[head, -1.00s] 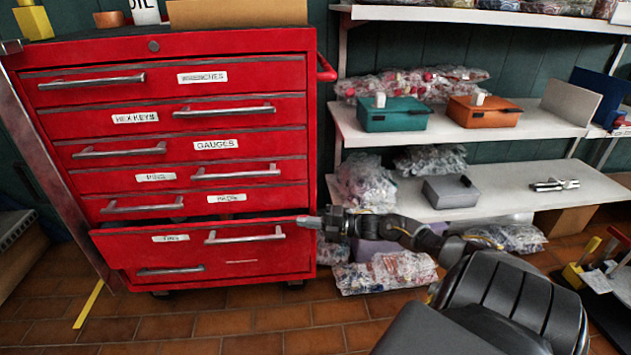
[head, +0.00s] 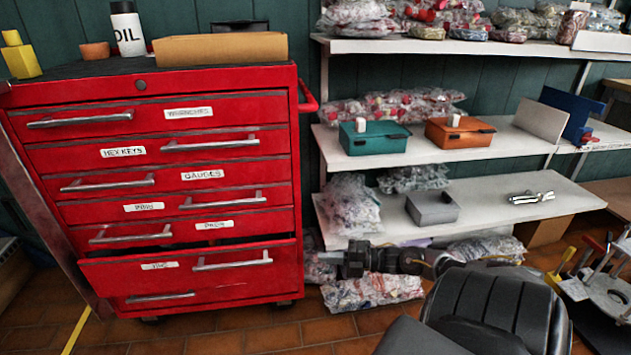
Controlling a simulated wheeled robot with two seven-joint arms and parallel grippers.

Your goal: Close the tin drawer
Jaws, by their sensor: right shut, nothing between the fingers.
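The red tool cabinet (head: 228,309) stands at the left. Its low drawer with a short label, hard to read, I take for the tin drawer (head: 225,281). It stands a little out of the cabinet, with a dark gap above its front. It has a long silver bar handle (head: 232,261). My right gripper (head: 326,256) is shut and empty, just right of the drawer front's right end at about its height. A small gap shows between them in the picture; the depth is hard to judge. My left gripper is not in view.
The drawers above, such as the one labelled wrenches (head: 150,117), look shut. A white shelf unit (head: 540,199) with bags and boxes stands right of the cabinet. A plastic bag (head: 370,291) lies on the floor below my right arm. Tiled floor (head: 225,331) is clear in front.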

